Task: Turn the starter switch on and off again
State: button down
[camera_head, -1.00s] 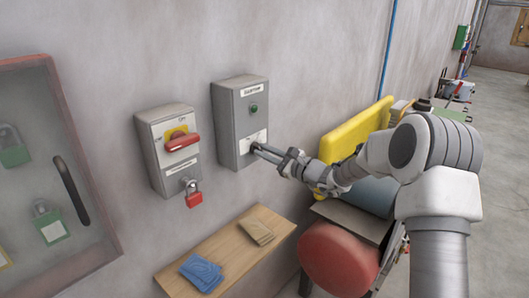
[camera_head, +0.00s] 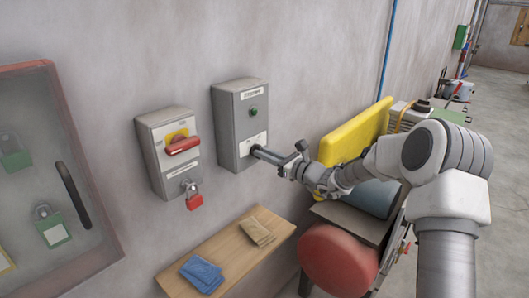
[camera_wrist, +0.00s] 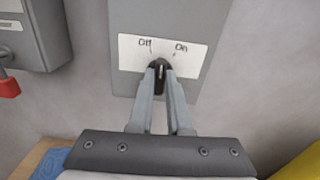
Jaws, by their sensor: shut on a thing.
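The starter switch is a small dark knob (camera_wrist: 160,66) on a white plate marked Off at left and On at right. The plate is on the lower front of the grey starter box (camera_head: 226,122), which also has a green button (camera_head: 253,111). My gripper (camera_head: 258,151) reaches the box from the right. In the wrist view its two fingers (camera_wrist: 160,75) are shut on the knob, one on each side. The fingertips hide part of the knob, and I cannot tell exactly which mark it points to.
Left of the starter box is a grey isolator box (camera_head: 155,160) with a red handle (camera_head: 183,145) and a red padlock (camera_head: 194,201). A red-framed cabinet (camera_head: 95,190) is far left.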

jog(key=shift+w+d+m+p, duration=0.1)
jog(key=shift+m+p, duration=1.6)
jog(key=shift+m, duration=1.5)
jog(key=c, duration=0.9)
grip_release()
jog(key=shift+o, duration=0.2)
jog(key=b+v, duration=0.2)
jog(key=v, duration=1.5)
jog(key=shift+b, duration=0.3)
jog(key=shift+d+f, duration=0.1)
jog(key=shift+d, duration=0.05)
